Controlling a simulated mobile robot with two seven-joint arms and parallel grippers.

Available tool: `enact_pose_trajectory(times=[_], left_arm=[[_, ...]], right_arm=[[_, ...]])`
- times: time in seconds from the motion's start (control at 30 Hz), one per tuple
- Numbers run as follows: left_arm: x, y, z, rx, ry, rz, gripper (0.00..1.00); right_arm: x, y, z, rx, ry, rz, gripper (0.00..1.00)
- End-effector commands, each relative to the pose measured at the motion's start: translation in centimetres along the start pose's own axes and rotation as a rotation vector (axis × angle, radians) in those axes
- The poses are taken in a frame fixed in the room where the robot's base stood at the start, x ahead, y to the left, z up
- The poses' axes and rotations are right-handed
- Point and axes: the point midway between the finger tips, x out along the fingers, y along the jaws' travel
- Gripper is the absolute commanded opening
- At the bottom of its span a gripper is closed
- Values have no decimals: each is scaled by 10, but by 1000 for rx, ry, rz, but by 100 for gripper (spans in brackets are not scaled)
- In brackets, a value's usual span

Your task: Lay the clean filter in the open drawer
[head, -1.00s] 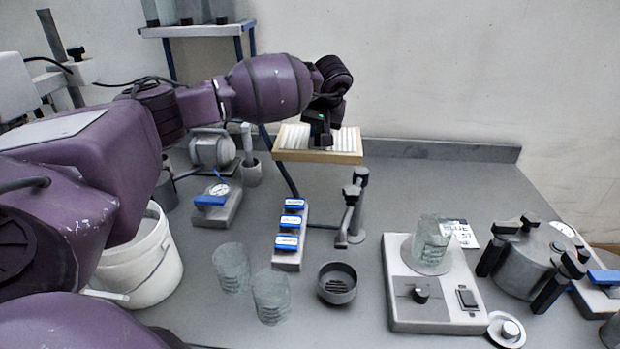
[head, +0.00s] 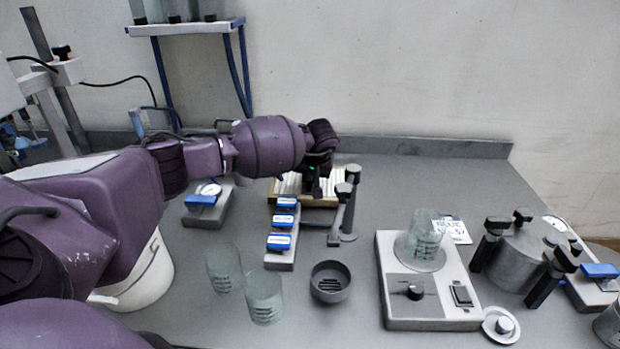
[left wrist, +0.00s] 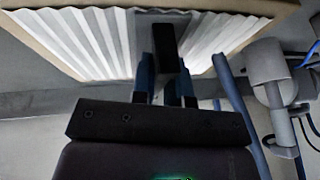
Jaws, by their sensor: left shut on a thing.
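The clean filter (head: 287,187) has white pleats in a light wooden frame. It is low over the back of the bench in the head view, and I cannot tell whether it touches the surface. My left gripper (head: 318,187) is shut on it and partly hides it. In the left wrist view the pleated filter (left wrist: 75,40) fills the top, with the gripper's fingers (left wrist: 165,60) against its middle. An open drawer is not visible in either view. My right gripper is not in view.
A block with blue labels (head: 281,240) is in front. Glass beakers (head: 263,297), a dark bowl (head: 330,282) and a hotplate (head: 425,290) stand nearer. The back right bench is clear.

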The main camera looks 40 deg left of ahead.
Motion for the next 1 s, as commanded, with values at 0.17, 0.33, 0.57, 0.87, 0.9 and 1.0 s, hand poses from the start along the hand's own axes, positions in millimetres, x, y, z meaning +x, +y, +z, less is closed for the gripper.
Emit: enact_pose_trajectory(times=[0.17, 0.33, 0.57, 0.87, 0.9, 1.0], left_arm=[[7, 1, 2, -1, 3, 0, 0], [7, 1, 2, -1, 2, 0, 0], [9, 2, 4, -1, 1, 0, 30], [9, 2, 3, -1, 1, 0, 40], [8, 2, 3, -1, 2, 0, 40], [3, 1, 1, -1, 3, 1, 40]], right_arm=[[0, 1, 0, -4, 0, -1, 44], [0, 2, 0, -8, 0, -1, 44], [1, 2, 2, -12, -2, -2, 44], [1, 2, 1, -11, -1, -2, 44], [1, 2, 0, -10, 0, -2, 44], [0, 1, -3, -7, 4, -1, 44]])
